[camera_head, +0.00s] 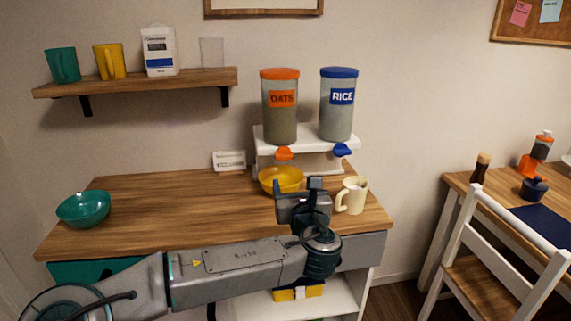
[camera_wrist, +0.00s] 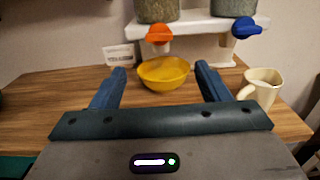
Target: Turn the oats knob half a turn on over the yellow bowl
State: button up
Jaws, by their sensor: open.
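The oats dispenser (camera_head: 280,110) has an orange lid and an orange OATS label. Its orange knob (camera_head: 284,154) sits at the front of the white stand, and it also shows in the wrist view (camera_wrist: 159,34). The yellow bowl (camera_head: 279,180) stands on the counter below that knob, upright, and looks empty; it also shows in the wrist view (camera_wrist: 163,73). My gripper (camera_wrist: 160,78) is open and empty, pointing toward the bowl and stand, with its blue fingers apart. In the head view my gripper (camera_head: 298,186) partly covers the bowl's right side.
The rice dispenser (camera_head: 338,110) with its blue knob (camera_head: 342,150) stands right of the oats on the white stand (camera_head: 262,143). A cream mug (camera_head: 352,195) is close to my gripper's right. A white card (camera_head: 229,161) and a teal bowl (camera_head: 83,208) are left on the wooden counter (camera_head: 165,205).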

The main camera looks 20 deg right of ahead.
aim_at(285, 157)
jog(key=p+x, duration=0.4)
jog(key=x, duration=0.9)
jog(key=shift+w, duration=0.35)
jog(key=c, duration=1)
